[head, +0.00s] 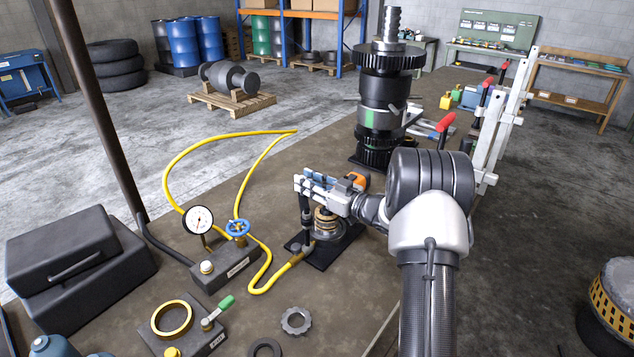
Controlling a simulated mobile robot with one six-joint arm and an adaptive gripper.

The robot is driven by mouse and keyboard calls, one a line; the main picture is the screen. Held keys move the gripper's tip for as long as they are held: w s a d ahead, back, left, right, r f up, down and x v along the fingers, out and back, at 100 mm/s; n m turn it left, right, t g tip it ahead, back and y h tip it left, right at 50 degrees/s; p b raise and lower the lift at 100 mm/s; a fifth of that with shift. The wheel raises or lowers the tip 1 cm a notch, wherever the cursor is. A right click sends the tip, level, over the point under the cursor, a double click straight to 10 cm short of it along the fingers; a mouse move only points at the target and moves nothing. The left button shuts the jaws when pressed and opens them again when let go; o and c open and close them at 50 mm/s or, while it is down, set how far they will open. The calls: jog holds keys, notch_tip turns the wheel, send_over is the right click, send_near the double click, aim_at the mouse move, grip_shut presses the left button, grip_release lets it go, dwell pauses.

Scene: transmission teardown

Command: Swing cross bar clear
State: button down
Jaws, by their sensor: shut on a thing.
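My gripper (308,187) is in the middle of the head view, reaching left from the wrist over a small press fixture. Its light-coloured fingers are shut at the top of the fixture, level with the head of a dark upright post (306,217). The cross bar is mostly hidden by the fingers, and its exact outline cannot be told. Below the gripper, a stack of brass and dark rings (326,222) stands on a black base plate (318,262). An orange part (356,179) shows beside the gripper.
A tall black gear shaft (382,100) stands behind the fixture. A yellow hose (180,150) loops on the left, joining a valve block (222,270) with a gauge (199,219). Red-handled white levers (490,125) stand at the right. A toothed ring (296,321) lies in front.

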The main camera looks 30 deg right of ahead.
jog(key=shift+w+a+r+n+g+y, duration=0.1)
jog(key=shift+w+a+n+g+y, duration=0.25)
jog(key=shift+a+n+g+y, duration=0.4)
jog(key=shift+d+t, duration=0.1)
jog(key=shift+t, duration=0.15)
jog(key=c, duration=1.3)
grip_release()
jog(key=shift+c, duration=0.2)
jog(key=v, duration=1.2)
jog(key=shift+f, duration=0.2)
